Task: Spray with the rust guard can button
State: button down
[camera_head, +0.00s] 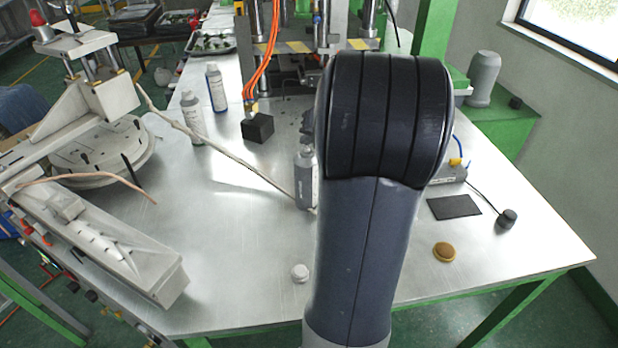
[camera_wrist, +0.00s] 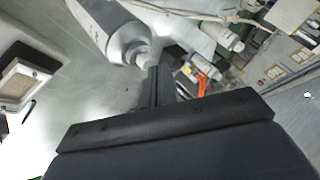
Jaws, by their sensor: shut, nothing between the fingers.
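A grey spray can (camera_head: 305,182) stands upright on the metal table, partly hidden behind my arm; its label is too small to read, so I cannot confirm it is the rust guard can. In the wrist view a pale can (camera_wrist: 122,36) is close in front, with its whitish top and button (camera_wrist: 139,54) toward my fingers. My gripper (camera_wrist: 156,72) is shut and empty, its dark fingertips close beside the button. I cannot tell whether they touch it. In the head view my arm hides the gripper.
Two more bottles, one blue-labelled (camera_head: 215,88) and one pale (camera_head: 191,116), stand at the back left. A black block (camera_head: 257,127) is near them. A white cap (camera_head: 299,273) and a yellow-brown round lid (camera_head: 444,251) lie in front. The front right of the table is mostly clear.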

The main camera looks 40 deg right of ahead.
jog(key=shift+r, duration=0.3)
notch_tip(320, 180, up, 6)
jog(key=p, duration=0.3)
dwell(0.4)
dwell(2.4)
